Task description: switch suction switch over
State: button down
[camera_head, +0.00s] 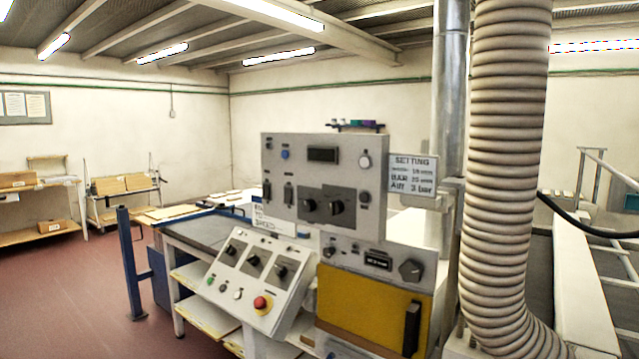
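A grey upright control panel (324,184) stands in the middle of the head view, with a dark display (323,155), a blue button (285,155) and two black rotary switches (336,207) on a dark plate. Below it a sloped console (254,275) carries several black rotary switches (253,262), small buttons and a red emergency stop (262,303). A lower box beside it has a black knob (410,270) and a yellow door (372,310). Labels on the switches are too small to read, so I cannot tell which is the suction switch. My gripper is not in view.
A large ribbed hose (503,170) and a metal pipe (449,110) stand right of the panel. A sign (413,174) reads "SETTING". A blue post (131,262) and a work table (212,232) are on the left. Red floor (75,300) is open at far left.

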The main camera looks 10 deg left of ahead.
aim_at(289, 192)
jog(key=k, duration=1.35)
jog(key=u, duration=0.45)
jog(key=i, duration=0.55)
jog(key=u, duration=0.85)
jog(key=i, duration=0.95)
jog(key=z, duration=0.55)
jog(key=i, duration=0.8)
jog(key=z, duration=0.55)
